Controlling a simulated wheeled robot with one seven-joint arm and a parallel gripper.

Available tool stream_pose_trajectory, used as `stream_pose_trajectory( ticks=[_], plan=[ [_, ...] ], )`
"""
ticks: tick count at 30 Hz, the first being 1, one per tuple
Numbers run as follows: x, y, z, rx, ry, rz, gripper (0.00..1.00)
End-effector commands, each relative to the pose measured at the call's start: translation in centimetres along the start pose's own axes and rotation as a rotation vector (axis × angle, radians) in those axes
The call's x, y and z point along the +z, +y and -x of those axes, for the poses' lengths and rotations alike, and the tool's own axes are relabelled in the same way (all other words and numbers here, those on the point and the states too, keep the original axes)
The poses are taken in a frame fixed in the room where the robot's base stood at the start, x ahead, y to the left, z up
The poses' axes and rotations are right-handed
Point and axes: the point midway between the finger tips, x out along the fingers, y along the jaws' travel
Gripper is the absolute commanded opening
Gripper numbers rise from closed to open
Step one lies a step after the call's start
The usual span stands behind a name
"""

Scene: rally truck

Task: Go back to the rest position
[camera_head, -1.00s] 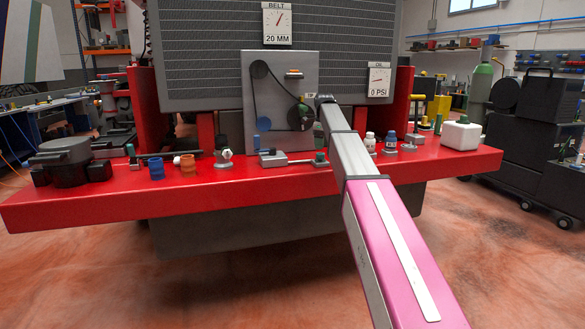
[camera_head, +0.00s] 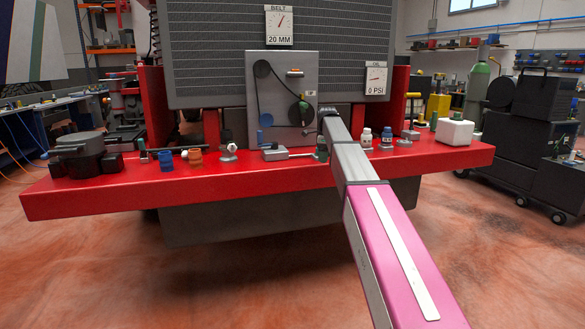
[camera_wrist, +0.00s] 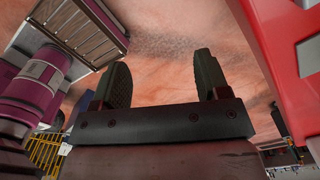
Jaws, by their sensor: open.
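My gripper (camera_wrist: 160,78) shows in the wrist view with its two dark green fingers well apart and nothing between them. Reddish floor (camera_wrist: 165,50) lies beyond the fingertips, and a red surface (camera_wrist: 275,60) is to their right, apart from them. In the head view my pink and grey arm reaches forward over the red bumper shelf (camera_head: 250,190), its far end just right of the grey belt panel (camera_head: 283,75). My fingers cannot be made out clearly there.
The shelf bears a black device (camera_head: 85,155), blue rings (camera_head: 166,160), orange rings (camera_head: 195,159), small bottles (camera_head: 387,138) and a white canister (camera_head: 454,132). A dark cart (camera_head: 510,150) stands at right. The floor before the shelf is clear.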

Motion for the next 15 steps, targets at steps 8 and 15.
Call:
stream_pose_trajectory(
  ticks=[8, 15],
  plan=[
    [-2.2, 3.9, -7.0, 0.003, 0.001, 0.237, 0.69],
    [-5.8, 10.4, -16.6, 0.005, 0.0, 0.612, 0.69]
  ],
)
